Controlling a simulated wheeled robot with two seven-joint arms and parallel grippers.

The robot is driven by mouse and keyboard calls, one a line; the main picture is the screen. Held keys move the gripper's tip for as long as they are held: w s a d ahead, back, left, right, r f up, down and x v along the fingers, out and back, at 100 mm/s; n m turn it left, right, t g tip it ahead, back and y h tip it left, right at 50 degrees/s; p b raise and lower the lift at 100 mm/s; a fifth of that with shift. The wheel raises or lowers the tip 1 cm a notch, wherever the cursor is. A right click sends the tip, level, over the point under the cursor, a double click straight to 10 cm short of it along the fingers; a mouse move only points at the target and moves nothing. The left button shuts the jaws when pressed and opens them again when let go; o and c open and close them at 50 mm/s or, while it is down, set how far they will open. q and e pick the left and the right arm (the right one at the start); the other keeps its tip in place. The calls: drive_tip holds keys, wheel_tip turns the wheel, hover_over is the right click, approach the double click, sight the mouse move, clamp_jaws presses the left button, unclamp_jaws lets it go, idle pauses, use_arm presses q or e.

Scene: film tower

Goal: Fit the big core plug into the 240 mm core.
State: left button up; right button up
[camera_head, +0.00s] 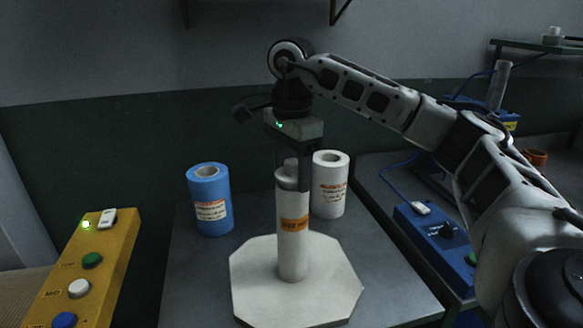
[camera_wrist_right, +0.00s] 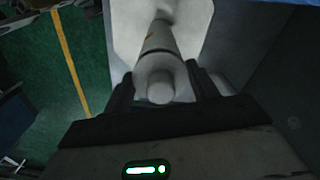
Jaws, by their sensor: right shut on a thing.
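A tall white core (camera_head: 293,235) with an orange label stands upright on a pale octagonal board (camera_head: 255,290) on the grey table. A grey plug (camera_head: 289,176) with a narrower knob is at the core's top end, in line with it. I cannot tell how far the plug sits inside the core. My right gripper (camera_head: 291,163) points down from above, shut on the plug. In the right wrist view the plug's round knob (camera_wrist_right: 160,88) shows between the two dark fingers, with the core below it. My left gripper is not in view.
A blue roll (camera_head: 209,205) stands left of the core and a white roll (camera_head: 329,190) stands close behind it on the right. A yellow button box (camera_head: 110,255) is at the left. A blue device (camera_head: 432,240) lies on the right bench. The table front right is clear.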

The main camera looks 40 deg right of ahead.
drive_tip(key=shift+f, duration=0.25)
drive_tip(key=shift+f, duration=0.3)
drive_tip(key=shift+f+b, duration=0.25)
drive_tip(key=shift+b, duration=0.05)
idle(0.8)
drive_tip(key=o, duration=1)
drive_tip(key=shift+o, duration=0.2)
